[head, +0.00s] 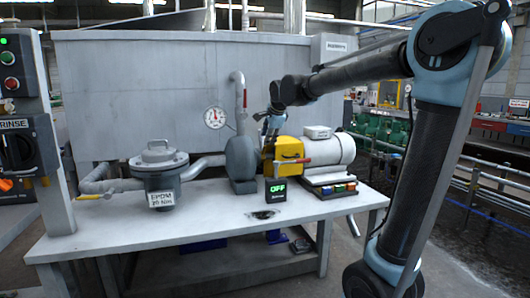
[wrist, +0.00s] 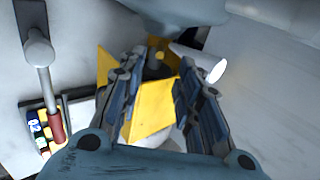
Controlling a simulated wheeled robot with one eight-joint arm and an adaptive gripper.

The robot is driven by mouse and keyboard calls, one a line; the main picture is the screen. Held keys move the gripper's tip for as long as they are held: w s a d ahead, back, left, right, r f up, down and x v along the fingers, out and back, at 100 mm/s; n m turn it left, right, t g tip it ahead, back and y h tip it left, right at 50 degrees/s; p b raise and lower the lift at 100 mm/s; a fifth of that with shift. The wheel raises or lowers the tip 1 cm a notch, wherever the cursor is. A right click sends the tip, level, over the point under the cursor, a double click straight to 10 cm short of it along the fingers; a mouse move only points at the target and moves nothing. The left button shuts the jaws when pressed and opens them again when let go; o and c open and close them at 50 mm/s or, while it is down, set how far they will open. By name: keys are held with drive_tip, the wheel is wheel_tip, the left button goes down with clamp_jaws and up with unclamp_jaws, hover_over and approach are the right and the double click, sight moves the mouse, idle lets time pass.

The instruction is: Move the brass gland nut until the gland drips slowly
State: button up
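The pump has a round grey casing (head: 241,162), with a yellow guard (head: 290,148) between it and the white motor (head: 330,150). My gripper (head: 272,124) is above the guard, close to the casing. In the wrist view, my gripper (wrist: 160,64) has its two fingers apart, pointing into the gap between the yellow guard (wrist: 150,108) and the grey casing (wrist: 175,12). A small brassy spot (wrist: 159,56) shows between the fingertips; I cannot tell if it is the gland nut. No finger visibly grips anything. Any drip at the gland is hidden.
A red-handled lever (wrist: 55,125) lies left of the fingers. A display reading OFF (head: 277,189) stands on the bench (head: 205,222), behind a dark drain opening (head: 263,214). A strainer pot (head: 159,172) and pressure gauge (head: 214,117) are left. The front left bench is clear.

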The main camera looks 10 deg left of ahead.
sight(265, 149)
drive_tip(key=x, duration=0.9)
drive_tip(key=shift+w+a+f, duration=0.1)
drive_tip(key=shift+w+f, duration=0.15)
drive_tip(key=shift+f, duration=0.05)
clamp_jaws()
